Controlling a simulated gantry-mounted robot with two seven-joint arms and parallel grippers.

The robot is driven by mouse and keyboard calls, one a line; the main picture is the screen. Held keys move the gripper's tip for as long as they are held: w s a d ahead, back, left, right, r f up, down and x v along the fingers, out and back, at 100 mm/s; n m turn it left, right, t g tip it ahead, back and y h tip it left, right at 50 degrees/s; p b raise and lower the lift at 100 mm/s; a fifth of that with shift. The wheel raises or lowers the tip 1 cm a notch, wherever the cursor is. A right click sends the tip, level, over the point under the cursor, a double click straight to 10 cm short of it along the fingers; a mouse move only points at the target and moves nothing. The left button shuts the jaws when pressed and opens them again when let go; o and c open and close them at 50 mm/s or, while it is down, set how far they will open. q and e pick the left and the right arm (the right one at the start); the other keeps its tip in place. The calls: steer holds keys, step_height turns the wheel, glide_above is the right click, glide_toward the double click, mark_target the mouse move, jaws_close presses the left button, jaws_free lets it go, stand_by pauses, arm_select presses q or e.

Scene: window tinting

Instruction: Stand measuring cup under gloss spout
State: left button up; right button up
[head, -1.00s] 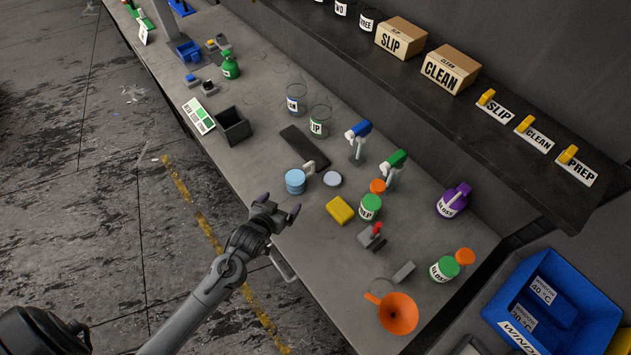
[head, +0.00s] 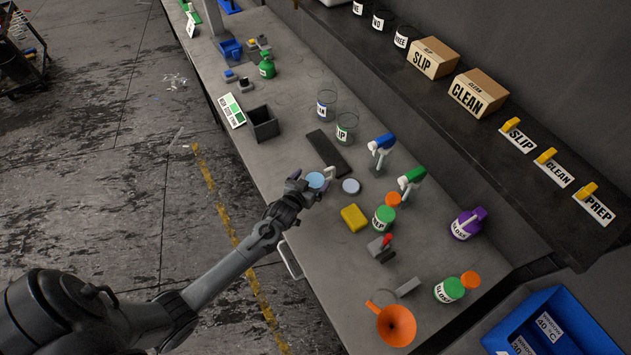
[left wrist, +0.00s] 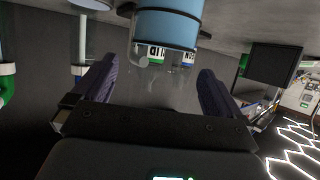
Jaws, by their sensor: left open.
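The likely measuring cup (head: 316,180) is a light-blue cylinder on the bench at the left gripper's fingers. The left wrist view, upside down, shows it (left wrist: 165,28) as a pale blue band with clear wall beyond. My left gripper (head: 306,185) is open, its dark fingers at the near side of the cup. In the left wrist view the gripper (left wrist: 155,78) has the cup between and just past its fingertips. My right gripper is not in view.
Close to the cup are a grey-blue disc (head: 351,186), a yellow sponge (head: 354,217), a dark mat (head: 328,150) and spray bottles (head: 381,148). An orange funnel (head: 396,325) sits near the front right. Bench (head: 325,265) is bare at the front edge.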

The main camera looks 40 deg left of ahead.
arm_select(q)
steer(key=shift+x, duration=1.7)
steer(key=shift+w+r, duration=0.1)
steer(key=c, duration=1.1)
steer(key=shift+r, duration=0.1)
